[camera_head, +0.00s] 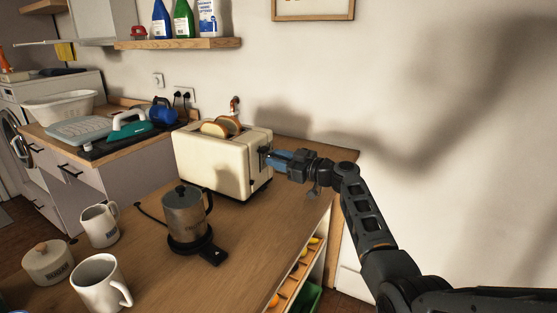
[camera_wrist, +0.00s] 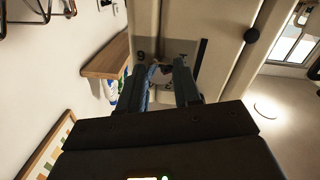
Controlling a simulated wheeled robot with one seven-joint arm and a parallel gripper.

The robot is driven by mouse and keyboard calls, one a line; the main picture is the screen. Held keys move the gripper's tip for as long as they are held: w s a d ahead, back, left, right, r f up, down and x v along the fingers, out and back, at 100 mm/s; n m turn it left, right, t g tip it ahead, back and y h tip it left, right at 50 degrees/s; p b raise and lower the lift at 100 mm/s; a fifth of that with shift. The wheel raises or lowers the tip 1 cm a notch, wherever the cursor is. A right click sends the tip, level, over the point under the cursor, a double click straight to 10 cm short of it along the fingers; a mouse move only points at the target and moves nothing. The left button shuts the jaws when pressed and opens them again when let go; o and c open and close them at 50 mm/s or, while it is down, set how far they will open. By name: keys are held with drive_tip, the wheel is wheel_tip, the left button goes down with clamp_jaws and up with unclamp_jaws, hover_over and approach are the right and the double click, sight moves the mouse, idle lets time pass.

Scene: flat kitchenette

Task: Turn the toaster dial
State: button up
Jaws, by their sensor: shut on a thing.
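The cream toaster (camera_head: 203,162) stands on the wooden counter with bread slices (camera_head: 213,129) in its top. In the wrist view its end face (camera_wrist: 228,25) is close, with numbers printed on a grey panel. My gripper (camera_head: 271,157) is at the toaster's right end, reaching in from the right. In the wrist view my gripper (camera_wrist: 164,72) is shut on the small dial (camera_wrist: 160,74), between its two fingers. The fingers partly cover the dial, so its setting cannot be read. In the head view the dial is hidden by the gripper.
A metal kettle (camera_head: 185,214) stands on its base in front of the toaster. Mugs (camera_head: 100,284) and a lidded jar (camera_head: 48,262) are at the front left. The counter's right edge lies below my arm.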

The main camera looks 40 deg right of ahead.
drive_tip(key=shift+f+m, duration=0.1)
drive_tip(key=shift+m, duration=0.2)
drive_tip(key=m, duration=0.5)
drive_tip(key=m+b, duration=0.1)
drive_tip(key=m, duration=0.4)
drive_tip(key=m+g+b, duration=0.1)
drive_tip(key=m, duration=0.5)
drive_tip(key=shift+a+r+y, duration=0.1)
drive_tip(key=shift+r+y, duration=0.3)
drive_tip(key=m+p, duration=0.2)
drive_tip(key=m, duration=0.2)
drive_tip(key=shift+r, duration=0.1)
drive_tip(key=m+p, duration=0.2)
drive_tip(key=m, duration=0.2)
drive_tip(key=shift+m+y, duration=0.4)
drive_tip(key=shift+m+p, duration=0.65)
drive_tip(key=shift+m, duration=0.25)
